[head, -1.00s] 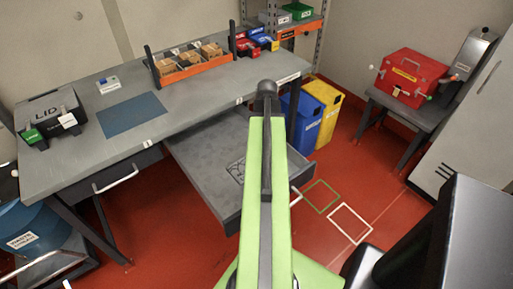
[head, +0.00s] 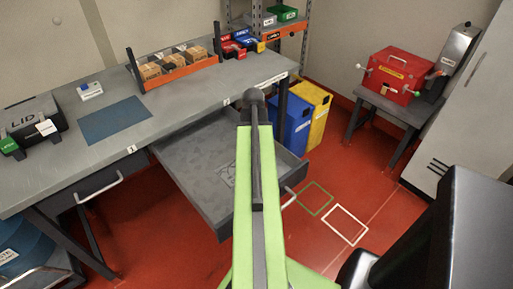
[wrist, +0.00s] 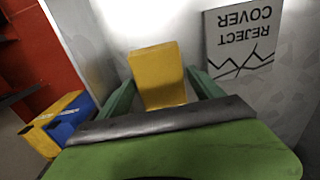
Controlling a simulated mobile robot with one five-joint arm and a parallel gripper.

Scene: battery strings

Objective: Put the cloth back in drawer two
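A yellow block-like thing, which looks like the folded cloth (wrist: 158,75), sits between the green fingers of my gripper (wrist: 160,80) in the wrist view. The fingers press on its two sides. The open grey drawer (head: 190,150) is pulled out under the bench in the head view; its number is not readable. Its inside lies below my gripper in the wrist view, with a "REJECT COVER" label (wrist: 243,42) seen upside down to the right of the cloth. In the head view my arm hides the gripper, the cloth and part of the drawer.
A shut drawer (head: 92,190) is at the left under label 1. The bench (head: 180,100) holds a blue mat, a black lid box and an orange rack. Blue (head: 290,125) and yellow (head: 318,105) bins stand right behind the open drawer.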

